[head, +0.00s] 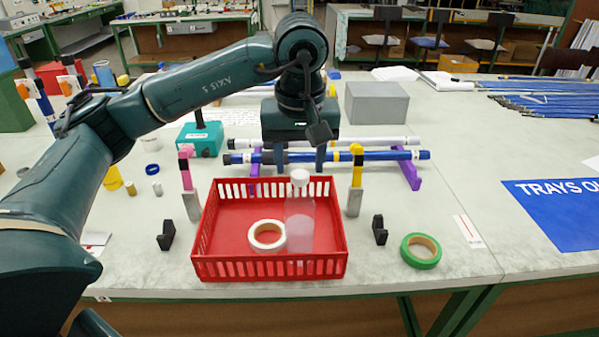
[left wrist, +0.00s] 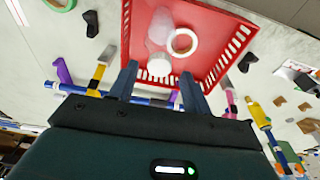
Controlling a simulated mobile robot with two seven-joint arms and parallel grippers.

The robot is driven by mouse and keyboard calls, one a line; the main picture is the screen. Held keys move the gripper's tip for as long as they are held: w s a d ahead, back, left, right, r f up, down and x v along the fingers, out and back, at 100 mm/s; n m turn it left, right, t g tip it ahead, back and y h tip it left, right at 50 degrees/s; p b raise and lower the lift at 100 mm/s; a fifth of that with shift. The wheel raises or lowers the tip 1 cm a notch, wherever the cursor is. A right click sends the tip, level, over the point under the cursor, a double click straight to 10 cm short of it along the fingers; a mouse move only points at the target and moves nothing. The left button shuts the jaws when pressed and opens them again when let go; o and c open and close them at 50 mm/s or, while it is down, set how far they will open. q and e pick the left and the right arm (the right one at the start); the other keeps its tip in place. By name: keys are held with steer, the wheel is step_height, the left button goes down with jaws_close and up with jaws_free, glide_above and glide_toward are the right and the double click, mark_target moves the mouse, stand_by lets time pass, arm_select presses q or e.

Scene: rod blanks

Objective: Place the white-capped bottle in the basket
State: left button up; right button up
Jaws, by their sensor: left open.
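The clear bottle (head: 299,220) with a white cap (head: 300,177) is inside the red basket (head: 222,268). It looks upright, right of the basket's middle. In the left wrist view the bottle (left wrist: 161,26) and its cap (left wrist: 159,68) show within the basket (left wrist: 207,18). My left gripper (head: 293,156) is open and empty, behind and above the bottle near the basket's back edge. Its two fingers (left wrist: 158,88) show apart in the left wrist view, with the cap just beyond them. My right gripper is not in view.
A white tape roll (head: 267,235) lies in the basket beside the bottle. Behind stand blue rods (head: 385,155) on purple supports, a teal box (head: 199,139) and a grey box (head: 376,103). A green tape roll (head: 421,250) lies at right.

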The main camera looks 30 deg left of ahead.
arm_select(q)
step_height(320, 180, up, 8)
steer(key=s, duration=0.1)
steer(key=s+d+f+n+g+h, duration=0.1)
steer(key=s+d+f+g+h, duration=0.25)
steer(key=d, duration=0.55)
steer(key=s+d+f+n+g+h, duration=0.15)
steer(key=s+d+f+h, duration=0.3)
steer(key=d, duration=0.45)
steer(key=s+d+r+n+g+h, duration=0.1)
steer(key=s+d+r+n+h, duration=0.15)
steer(key=d+n+h, duration=0.8)
steer(key=w+a+f+n+t+y, duration=0.2)
steer(key=w+a+f+n+t, duration=0.25)
steer(key=n+t, duration=0.95)
steer(key=w+a+f+n+t+y, duration=0.25)
steer(key=a+f+n+t, duration=0.4)
steer(key=n, duration=1.25)
steer(key=s+a+f+n+g+y, duration=0.1)
steer(key=s+a+f+n+y, duration=0.1)
steer(key=f+n, duration=0.3)
steer(key=s+a+f+n+g+y, duration=0.2)
steer(key=s+f+n+y, duration=0.2)
steer(key=f+n, duration=0.2)
steer(key=s+a+f+n+g+y, duration=0.2)
steer(key=s+f+n, duration=0.2)
steer(key=f, duration=0.5)
steer(key=shift+a+f+n+y+p, duration=0.3)
steer(key=shift+f+n+y+p, duration=0.1)
steer(key=shift+n, duration=0.3)
